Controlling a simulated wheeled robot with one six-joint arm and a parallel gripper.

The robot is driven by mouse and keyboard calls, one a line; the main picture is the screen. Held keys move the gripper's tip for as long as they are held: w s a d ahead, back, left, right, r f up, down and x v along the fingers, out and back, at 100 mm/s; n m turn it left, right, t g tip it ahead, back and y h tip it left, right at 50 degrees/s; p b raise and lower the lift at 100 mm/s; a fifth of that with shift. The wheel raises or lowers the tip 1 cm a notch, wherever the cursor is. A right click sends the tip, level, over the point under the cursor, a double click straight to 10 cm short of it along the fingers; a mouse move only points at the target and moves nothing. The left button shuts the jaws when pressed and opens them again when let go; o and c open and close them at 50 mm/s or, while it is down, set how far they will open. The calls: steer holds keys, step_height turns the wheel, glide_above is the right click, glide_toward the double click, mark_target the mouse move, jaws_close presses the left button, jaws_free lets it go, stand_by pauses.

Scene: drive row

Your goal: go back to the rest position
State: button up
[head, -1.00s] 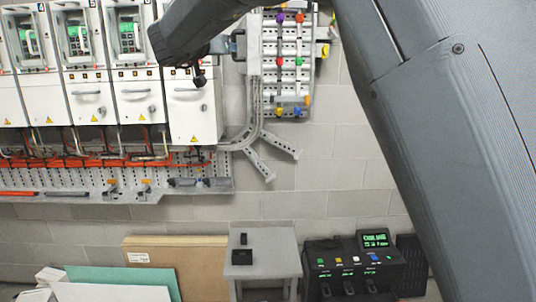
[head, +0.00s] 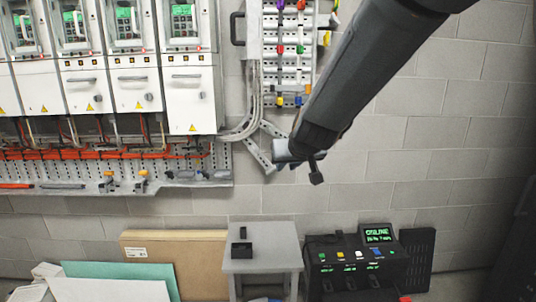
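My gripper (head: 303,163) is at the lower end of my dark grey arm, in the middle of the head view. It is in front of the block wall, to the right of the row of white drive cabinets (head: 191,95) and below the panel of coloured knobs. It appears apart from everything around it. Its fingers are small and seen at an angle, so I cannot tell whether they are open or shut. I see no object held in it.
A perforated rail (head: 75,175) with orange cables runs under the cabinets. Below stand a small grey table (head: 265,262) with a black block (head: 242,253), and a black device (head: 350,268) with a green display. The block wall (head: 440,150) at right is bare.

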steer(key=s+d+f+g, duration=0.2)
steer(key=s+d+f, duration=0.2)
steer(key=s, duration=0.5)
steer(key=s+d+f+m+g+h+b, duration=0.1)
steer(key=s+d+f+g, duration=0.2)
steer(key=s+d+f, duration=0.2)
steer(key=s+d+f+m+g+h+b, duration=0.1)
steer(key=s+d+f+g, duration=0.2)
steer(key=s+f, duration=0.6)
steer(key=s+d, duration=0.2)
steer(key=s, duration=0.3)
steer(key=shift+f, duration=0.35)
